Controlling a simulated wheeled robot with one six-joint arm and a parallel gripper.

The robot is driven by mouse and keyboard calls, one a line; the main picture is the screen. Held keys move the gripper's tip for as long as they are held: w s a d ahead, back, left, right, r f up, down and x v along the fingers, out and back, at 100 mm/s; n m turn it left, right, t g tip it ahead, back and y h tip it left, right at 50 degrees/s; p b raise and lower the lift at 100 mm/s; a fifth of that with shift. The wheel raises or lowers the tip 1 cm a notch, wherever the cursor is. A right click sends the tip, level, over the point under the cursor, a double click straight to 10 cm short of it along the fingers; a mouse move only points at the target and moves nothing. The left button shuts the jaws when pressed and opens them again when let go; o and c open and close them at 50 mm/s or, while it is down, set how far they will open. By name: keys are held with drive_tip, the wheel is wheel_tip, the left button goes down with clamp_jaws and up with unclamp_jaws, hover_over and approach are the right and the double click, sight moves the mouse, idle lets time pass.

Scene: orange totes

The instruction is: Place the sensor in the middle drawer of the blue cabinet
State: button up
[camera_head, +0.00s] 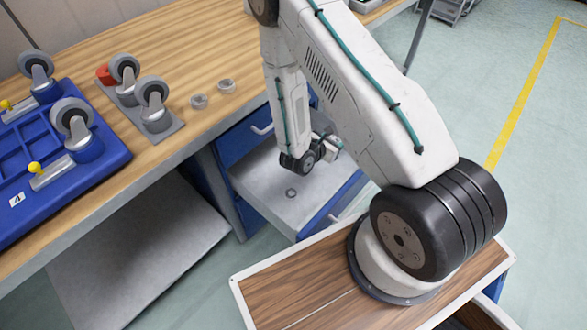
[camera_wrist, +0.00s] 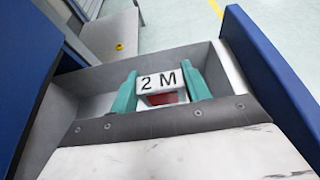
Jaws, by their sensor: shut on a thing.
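My gripper (camera_head: 329,146) is low, over the open drawer (camera_head: 268,193) of the blue cabinet (camera_head: 232,143) in the head view. In the wrist view its two teal fingers (camera_wrist: 160,90) are shut on the sensor (camera_wrist: 160,78), a white block marked "2 M" with a red part below. The sensor is between the drawer's walls. I cannot tell whether it touches the drawer floor. The open drawer is grey inside with a blue front. A closed drawer with a handle shows above it.
The wooden bench (camera_head: 195,50) stands above the cabinet. A yellow floor line (camera_head: 520,95) runs at the right over open floor.

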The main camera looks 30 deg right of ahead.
sight(329, 169)
wheel_tip(329, 169, down, 13)
drive_tip(key=shift+f, duration=0.2)
idle(0.5)
drive_tip(key=o, duration=1)
drive_tip(key=shift+f, duration=0.15)
drive_tip(key=shift+r, duration=0.2)
drive_tip(key=v, duration=1.2)
drive_tip(key=shift+f, duration=0.1)
